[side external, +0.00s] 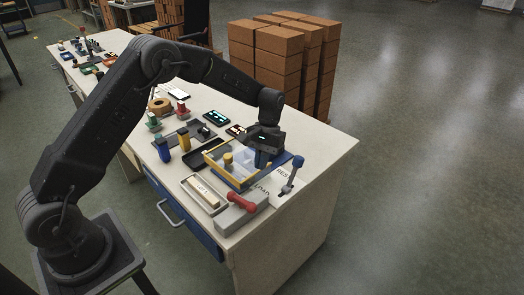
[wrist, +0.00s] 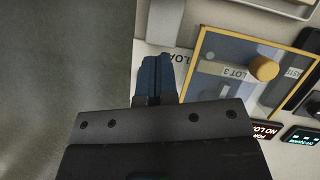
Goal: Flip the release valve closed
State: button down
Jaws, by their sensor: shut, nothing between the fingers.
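A red handle (side external: 240,203) lies along the top of a grey block (side external: 238,216) at the table's near edge in the side view. I take it to be the release valve, though no label confirms this. My gripper (side external: 262,160) is over the box's far right part, apart from the red handle. In the wrist view its blue fingers (wrist: 157,62) are together and empty. The red handle is not visible there.
The yellow-framed clear-lidded box (side external: 213,158) has a yellow knob (wrist: 264,68) and a "LOT 3" label. A tray with a pale block (side external: 205,195) sits left of the red handle. Small displays (side external: 216,117) and coloured parts stand farther back. The table's right corner is clear.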

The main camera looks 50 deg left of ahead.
jog(key=shift+v, duration=1.6)
jog(key=shift+a, duration=0.1)
